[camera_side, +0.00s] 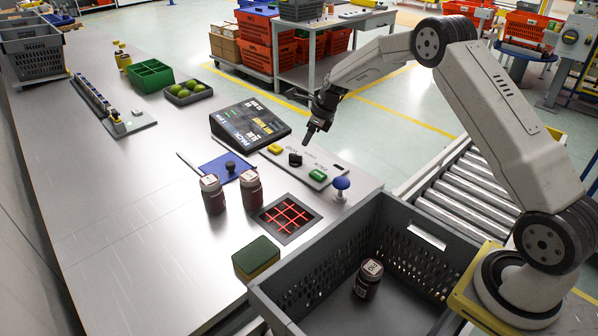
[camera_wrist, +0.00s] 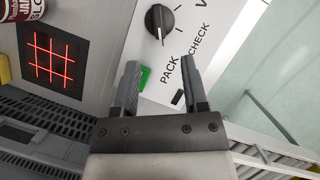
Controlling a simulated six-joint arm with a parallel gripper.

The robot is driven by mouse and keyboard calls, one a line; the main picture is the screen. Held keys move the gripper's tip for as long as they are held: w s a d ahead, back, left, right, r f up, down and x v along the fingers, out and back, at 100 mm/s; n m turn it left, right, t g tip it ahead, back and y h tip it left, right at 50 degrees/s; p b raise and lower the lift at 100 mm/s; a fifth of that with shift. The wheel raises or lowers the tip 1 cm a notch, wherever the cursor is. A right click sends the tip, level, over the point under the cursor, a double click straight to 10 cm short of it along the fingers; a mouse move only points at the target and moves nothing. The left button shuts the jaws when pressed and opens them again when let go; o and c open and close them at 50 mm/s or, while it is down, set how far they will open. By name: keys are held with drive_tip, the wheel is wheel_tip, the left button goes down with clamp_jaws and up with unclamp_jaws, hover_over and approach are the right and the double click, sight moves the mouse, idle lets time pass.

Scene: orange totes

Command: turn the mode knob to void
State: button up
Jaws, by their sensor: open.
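The black mode knob (camera_side: 295,159) is on a light control panel (camera_side: 336,166). In the wrist view the knob (camera_wrist: 159,20) shows near the top, its white pointer line aimed down the picture, toward the PACK side. The labels PACK, CHECK and a cut-off "V" run around its right side. My gripper (camera_side: 308,140) is above the panel, close to the knob but apart from it. In the wrist view my gripper (camera_wrist: 161,72) is open and empty, its fingers below the knob in the picture.
A display (camera_side: 250,125) stands behind. Two jars (camera_side: 212,195) and a red-lit scanner (camera_side: 288,217) are in front. A grey crate (camera_side: 432,231) holds another jar.

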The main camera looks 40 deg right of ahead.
sight(298, 155)
drive_tip(key=shift+x, duration=3.9)
drive_tip(key=shift+s, duration=0.1)
clamp_jaws()
